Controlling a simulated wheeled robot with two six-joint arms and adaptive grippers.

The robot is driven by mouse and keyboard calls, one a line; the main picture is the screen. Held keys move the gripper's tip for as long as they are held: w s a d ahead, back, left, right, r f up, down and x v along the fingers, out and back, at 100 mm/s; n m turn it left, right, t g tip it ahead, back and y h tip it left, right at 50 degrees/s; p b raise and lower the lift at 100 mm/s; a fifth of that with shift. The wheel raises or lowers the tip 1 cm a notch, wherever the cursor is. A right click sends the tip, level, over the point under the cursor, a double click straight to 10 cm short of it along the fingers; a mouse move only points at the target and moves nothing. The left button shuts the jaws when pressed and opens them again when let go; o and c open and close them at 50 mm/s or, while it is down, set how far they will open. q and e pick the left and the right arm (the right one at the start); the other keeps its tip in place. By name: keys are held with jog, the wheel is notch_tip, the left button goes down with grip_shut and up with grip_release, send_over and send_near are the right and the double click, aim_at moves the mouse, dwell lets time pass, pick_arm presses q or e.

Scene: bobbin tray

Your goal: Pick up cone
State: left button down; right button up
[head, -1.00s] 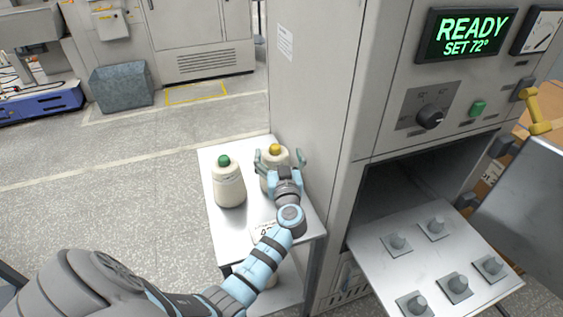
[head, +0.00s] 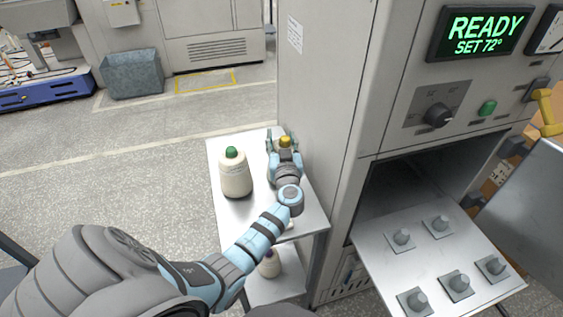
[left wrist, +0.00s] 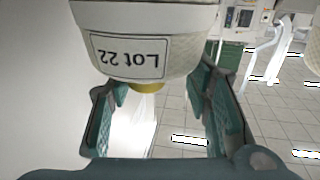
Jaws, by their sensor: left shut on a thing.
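The cone with a yellow tip (head: 285,141) is at the right side of the small white table, close to the machine's side. My left gripper (head: 284,155) is shut on it, and hides most of its body in the head view. In the left wrist view the cream cone (left wrist: 150,15) shows upside down between the fingers, with a "Lot 22" label and a bit of yellow below. I cannot tell whether its base touches the table. A second cream cone with a green tip (head: 235,175) stands upright to the left. My right gripper is not in view.
The white table (head: 222,150) has a lower shelf with a purple-tipped cone (head: 268,266), partly behind my arm. The machine's side wall (head: 325,110) rises close on the right. Its open chamber has a pulled-out tray (head: 437,262) with several pegs. Open floor lies left of the table.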

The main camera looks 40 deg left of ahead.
pick_arm(q)
jog(key=shift+d+f, duration=0.15)
jog(key=shift+f, duration=0.05)
jog(key=r+p, duration=0.1)
jog(key=r, duration=0.4)
jog(key=r+p, duration=0.1)
jog(key=r, duration=0.2)
jog(key=shift+w+r+p, duration=0.15)
jog(key=shift+w+p, duration=0.15)
notch_tip(320, 180, up, 12)
jog(key=p, duration=0.1)
jog(key=shift+s, duration=0.1)
notch_tip(320, 180, up, 20)
jog(key=p, duration=0.3)
jog(key=shift+p, duration=0.3)
jog(key=shift+f, duration=0.2)
